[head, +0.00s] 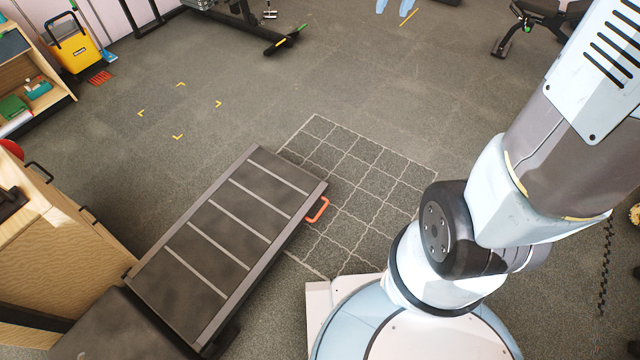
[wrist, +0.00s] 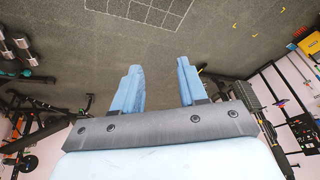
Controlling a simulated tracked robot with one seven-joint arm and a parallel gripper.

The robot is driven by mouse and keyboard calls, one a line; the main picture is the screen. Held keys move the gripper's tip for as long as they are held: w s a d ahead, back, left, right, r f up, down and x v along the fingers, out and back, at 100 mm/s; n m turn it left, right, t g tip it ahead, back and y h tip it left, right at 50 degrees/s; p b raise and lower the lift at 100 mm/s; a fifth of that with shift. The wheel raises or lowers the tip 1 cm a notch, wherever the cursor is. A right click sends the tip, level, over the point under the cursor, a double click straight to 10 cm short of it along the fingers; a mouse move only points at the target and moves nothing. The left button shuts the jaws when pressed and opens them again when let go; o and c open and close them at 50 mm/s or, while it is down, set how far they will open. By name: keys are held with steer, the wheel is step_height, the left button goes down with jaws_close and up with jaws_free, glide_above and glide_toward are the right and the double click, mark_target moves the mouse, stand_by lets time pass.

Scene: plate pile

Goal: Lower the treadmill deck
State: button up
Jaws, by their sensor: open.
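The treadmill deck (head: 215,245) is a long dark slab with several pale cross strips, slanting across the lower left of the head view. How far it is tilted is hard to tell from above. An orange handle (head: 317,210) sticks out from its right side near the far end. The deck's near end meets a dark housing (head: 110,330). My gripper (head: 394,8) shows as two light blue fingertips at the top edge of the head view, far from the handle. In the wrist view my gripper (wrist: 159,64) is open and empty. The deck and handle are not in the wrist view.
A white grid (head: 370,180) is marked on the floor right of the deck. A wooden cabinet (head: 60,240) stands close on the left. A yellow bucket (head: 75,50) and gym equipment (head: 245,25) stand at the back. The middle floor is clear.

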steer(key=w+a+f+m, duration=0.1)
steer(key=w+a+f, duration=0.1)
steer(key=w+f, duration=0.45)
steer(key=w+a+f+g, duration=0.1)
steer(key=w+a+f, duration=0.15)
steer(key=f, duration=0.75)
steer(key=w+a+f+m, duration=0.1)
steer(key=w+f, duration=0.5)
steer(key=f, duration=0.3)
steer(key=m+g+y, duration=0.1)
steer(key=m+g, duration=0.1)
steer(key=m, duration=0.2)
glide_toward(320, 212)
steer(key=f, duration=0.5)
steer(key=w+a+f, duration=0.1)
steer(key=f, duration=0.2)
steer(key=shift+f, duration=0.15)
jaws_close()
